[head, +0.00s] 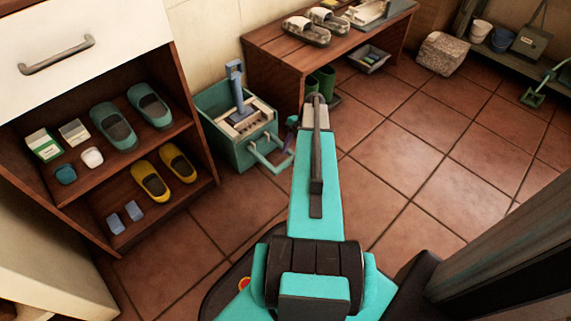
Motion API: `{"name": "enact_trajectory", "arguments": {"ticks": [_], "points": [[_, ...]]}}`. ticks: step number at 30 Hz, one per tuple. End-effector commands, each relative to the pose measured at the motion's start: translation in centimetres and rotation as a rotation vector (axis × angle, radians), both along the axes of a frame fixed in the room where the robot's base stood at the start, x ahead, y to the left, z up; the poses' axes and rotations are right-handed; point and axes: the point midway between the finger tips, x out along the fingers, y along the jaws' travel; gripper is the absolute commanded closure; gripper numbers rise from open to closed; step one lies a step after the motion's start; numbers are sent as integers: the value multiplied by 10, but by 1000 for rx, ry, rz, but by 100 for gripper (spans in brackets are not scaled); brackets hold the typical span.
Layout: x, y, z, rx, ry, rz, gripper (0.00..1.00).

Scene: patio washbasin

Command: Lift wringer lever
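A green mop bucket (222,142) stands on the tiled floor between the open shelf and the wooden bench. A pale wringer (248,119) sits in its top. The blue wringer lever (238,92) stands nearly upright from the wringer, with a grip at its upper end. A green loop handle (268,158) sticks out from the bucket's front. My teal arm reaches forward to the right of the bucket. A small purplish part (291,122) beside the arm's far end may belong to my gripper. The fingers are mostly hidden, and nothing is seen touching the lever.
The shelf (150,215) at left holds shoes, boxes and small items. The bench (262,52) behind the bucket carries sandals (306,30), with green boots (320,82) and a tray (369,60) below. A stone block (442,53) stands farther right.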

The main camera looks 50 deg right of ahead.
Motion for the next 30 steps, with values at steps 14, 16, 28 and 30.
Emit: {"name": "enact_trajectory", "arguments": {"ticks": [14,16,28,30], "points": [[4,14,-33,0,0,-1,61],[4,14,-33,0,0,-1,61],[4,13,-33,0,-1,-1,100],[4,13,-33,0,-1,-1,100]]}}
